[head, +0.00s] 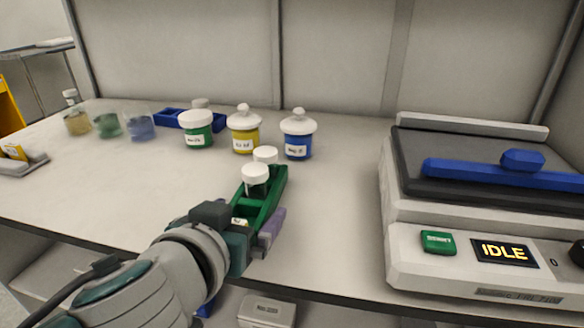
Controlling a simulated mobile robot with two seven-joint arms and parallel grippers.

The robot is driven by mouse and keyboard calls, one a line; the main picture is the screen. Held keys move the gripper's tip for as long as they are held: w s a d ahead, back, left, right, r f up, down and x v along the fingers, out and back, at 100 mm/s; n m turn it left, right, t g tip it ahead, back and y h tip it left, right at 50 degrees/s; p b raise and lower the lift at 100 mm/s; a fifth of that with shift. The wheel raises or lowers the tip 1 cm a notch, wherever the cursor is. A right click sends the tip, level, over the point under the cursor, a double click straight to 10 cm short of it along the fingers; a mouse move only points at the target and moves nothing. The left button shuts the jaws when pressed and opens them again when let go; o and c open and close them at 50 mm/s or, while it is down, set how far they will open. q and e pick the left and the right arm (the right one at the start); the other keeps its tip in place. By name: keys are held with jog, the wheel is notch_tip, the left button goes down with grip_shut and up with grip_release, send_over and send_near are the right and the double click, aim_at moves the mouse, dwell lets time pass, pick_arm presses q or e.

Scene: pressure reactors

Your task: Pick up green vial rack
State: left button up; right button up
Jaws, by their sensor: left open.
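The green vial rack (272,201) lies on the bench near its front edge and holds vials with white caps (256,175). My left gripper (259,230) reaches in from the lower left to the near end of the rack. Its jaws are open, with a purple-grey finger on the right side of the rack's near end. The other finger is mostly hidden by the wrist, and contact cannot be told. My right gripper is not in view.
Green (197,131), yellow (244,131) and blue (297,136) jars stand behind the rack. A blue rack (172,118) and several glass beakers (140,127) are at the back left. A reactor unit (480,230) showing IDLE fills the right. The bench left of the rack is clear.

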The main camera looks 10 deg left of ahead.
pick_arm(q)
jog(key=shift+w+f, duration=0.15)
jog(key=shift+w, duration=0.1)
jog(key=shift+c, duration=0.4)
jog(key=c, duration=1.3)
